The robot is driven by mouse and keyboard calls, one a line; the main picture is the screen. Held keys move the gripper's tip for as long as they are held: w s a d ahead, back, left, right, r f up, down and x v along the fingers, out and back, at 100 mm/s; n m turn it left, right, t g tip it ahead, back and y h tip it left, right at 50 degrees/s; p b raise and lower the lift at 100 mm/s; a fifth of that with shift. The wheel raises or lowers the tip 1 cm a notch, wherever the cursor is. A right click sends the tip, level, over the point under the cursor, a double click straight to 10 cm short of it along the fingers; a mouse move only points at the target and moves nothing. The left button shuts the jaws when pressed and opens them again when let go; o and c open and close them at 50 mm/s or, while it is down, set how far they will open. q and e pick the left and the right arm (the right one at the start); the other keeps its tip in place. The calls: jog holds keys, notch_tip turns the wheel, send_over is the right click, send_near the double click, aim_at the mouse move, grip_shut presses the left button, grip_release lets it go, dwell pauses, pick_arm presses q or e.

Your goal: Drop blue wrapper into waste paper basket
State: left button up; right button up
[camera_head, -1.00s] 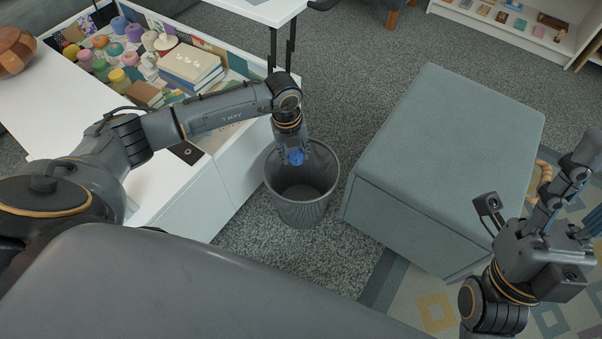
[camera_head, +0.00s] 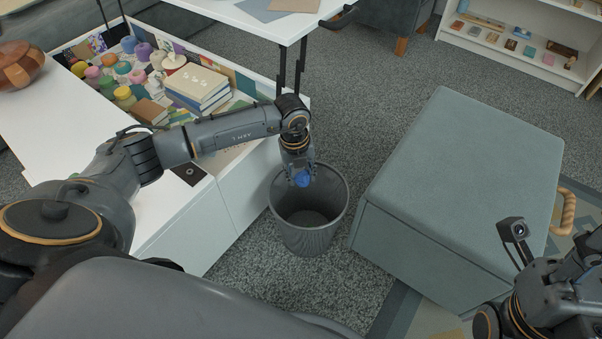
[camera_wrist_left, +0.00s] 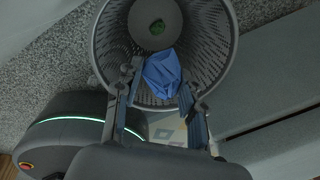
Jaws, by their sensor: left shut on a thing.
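The crumpled blue wrapper (camera_head: 302,179) is held in my left gripper (camera_head: 299,176), above the mouth of the dark mesh waste paper basket (camera_head: 308,238). In the left wrist view the wrapper (camera_wrist_left: 162,74) sits between the fingertips of my left gripper (camera_wrist_left: 160,88), with the open basket (camera_wrist_left: 218,45) behind it.
A white cabinet (camera_head: 228,203) with books (camera_head: 198,85) and colourful yarn stands left of the basket. A grey-green ottoman (camera_head: 465,165) stands close on its right. A white table (camera_head: 250,18) is behind. Carpet (camera_head: 375,100) is clear behind the basket.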

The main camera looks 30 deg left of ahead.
aim_at(297, 177)
pick_arm(q)
jog(key=o, duration=0.8)
jog(key=shift+o, duration=0.2)
notch_tip(297, 177, up, 12)
jog(key=shift+s+a, duration=0.4)
jog(key=shift+a, duration=0.05)
jog(key=shift+f, duration=0.1)
